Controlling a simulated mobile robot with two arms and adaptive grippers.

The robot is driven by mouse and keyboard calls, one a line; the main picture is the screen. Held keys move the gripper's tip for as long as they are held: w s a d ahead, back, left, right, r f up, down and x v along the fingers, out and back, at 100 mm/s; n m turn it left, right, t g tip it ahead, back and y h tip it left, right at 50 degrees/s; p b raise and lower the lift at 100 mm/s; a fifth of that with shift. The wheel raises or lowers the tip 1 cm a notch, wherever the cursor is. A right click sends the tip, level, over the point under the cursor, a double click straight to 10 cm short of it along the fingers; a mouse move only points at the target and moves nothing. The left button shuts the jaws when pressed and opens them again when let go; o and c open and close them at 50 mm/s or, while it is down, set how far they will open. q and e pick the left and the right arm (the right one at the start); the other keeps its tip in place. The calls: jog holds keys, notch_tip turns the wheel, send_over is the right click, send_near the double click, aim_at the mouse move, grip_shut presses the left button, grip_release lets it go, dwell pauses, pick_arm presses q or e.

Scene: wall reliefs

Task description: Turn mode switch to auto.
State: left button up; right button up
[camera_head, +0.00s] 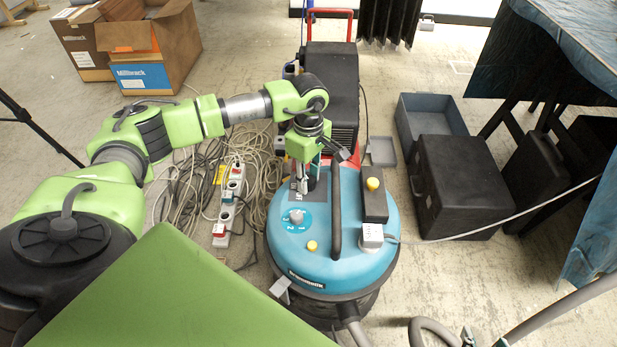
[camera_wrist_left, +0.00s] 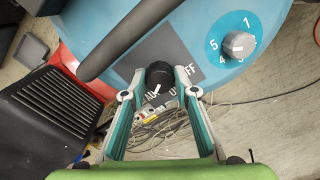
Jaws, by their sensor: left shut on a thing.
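The blue vacuum (camera_head: 335,235) stands on the floor in the head view. The mode switch is a black round knob with a white pointer line, clear in the left wrist view (camera_wrist_left: 160,73). It sits on a dark label plate (camera_wrist_left: 168,48) with partly covered lettering; "FF" shows at its right. My left gripper (camera_head: 303,185) has its fingertips on both sides of the knob and is shut on it. The pointer line aims at the lower lettering, but the exact setting is hard to read. My right gripper (camera_head: 483,338) shows only its tips at the bottom edge, apart and empty.
A numbered grey dial (camera_wrist_left: 239,45) is beside the switch. A black hose-like handle (camera_head: 337,210) arches over the vacuum's top. Cables and a power strip (camera_head: 230,200) lie left; a black case (camera_head: 460,185) stands right. A grey hose (camera_head: 565,310) crosses the lower right.

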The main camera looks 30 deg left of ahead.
aim_at(309, 179)
pick_arm(q)
jog(key=o, duration=1.1)
jog(key=shift+r, duration=0.1)
notch_tip(309, 179, up, 12)
jog(key=shift+f, duration=0.1)
